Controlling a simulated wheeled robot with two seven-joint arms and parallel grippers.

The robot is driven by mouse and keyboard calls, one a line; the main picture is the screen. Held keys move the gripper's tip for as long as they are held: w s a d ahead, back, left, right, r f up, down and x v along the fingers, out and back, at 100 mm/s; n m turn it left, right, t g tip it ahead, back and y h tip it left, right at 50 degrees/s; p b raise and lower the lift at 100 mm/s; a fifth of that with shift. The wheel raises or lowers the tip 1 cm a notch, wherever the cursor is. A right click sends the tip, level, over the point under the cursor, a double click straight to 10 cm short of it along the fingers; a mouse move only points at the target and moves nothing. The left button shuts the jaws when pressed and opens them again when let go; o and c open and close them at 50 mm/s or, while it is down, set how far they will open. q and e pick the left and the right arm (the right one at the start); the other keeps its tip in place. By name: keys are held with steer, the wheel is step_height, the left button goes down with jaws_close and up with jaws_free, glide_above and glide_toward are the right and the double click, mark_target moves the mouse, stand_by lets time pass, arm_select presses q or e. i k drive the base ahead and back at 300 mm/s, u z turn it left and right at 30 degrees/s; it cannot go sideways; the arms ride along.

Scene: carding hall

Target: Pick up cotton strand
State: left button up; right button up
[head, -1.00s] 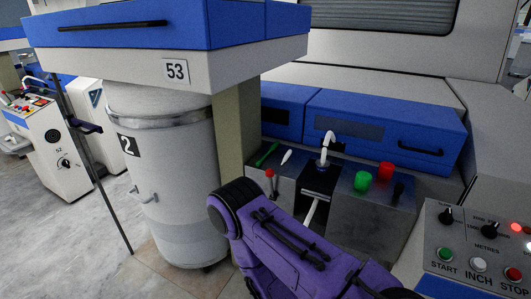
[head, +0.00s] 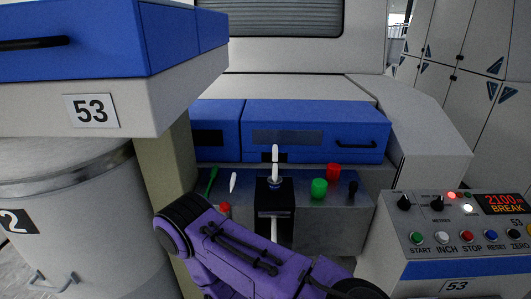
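The white cotton strand (head: 275,154) stands up out of a small metal-rimmed opening on top of a dark block (head: 274,193) in the machine's front. Another white length (head: 274,229) shows below the block, partly hidden behind a purple arm of mine. I cannot tell whether the two pieces are joined. The arm crosses the lower middle of the head view, in front of the machine. Neither of my grippers shows, and nothing visible is touching the upper strand.
Green (head: 319,188) and red (head: 333,171) knobs sit right of the block. A control panel (head: 460,231) reading "2100 BREAK" stands at right. A large white can (head: 70,215) and an overhanging blue and white unit marked 53 (head: 91,111) fill the left.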

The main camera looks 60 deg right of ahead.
mark_target(233, 177)
steer(key=z, duration=1.95)
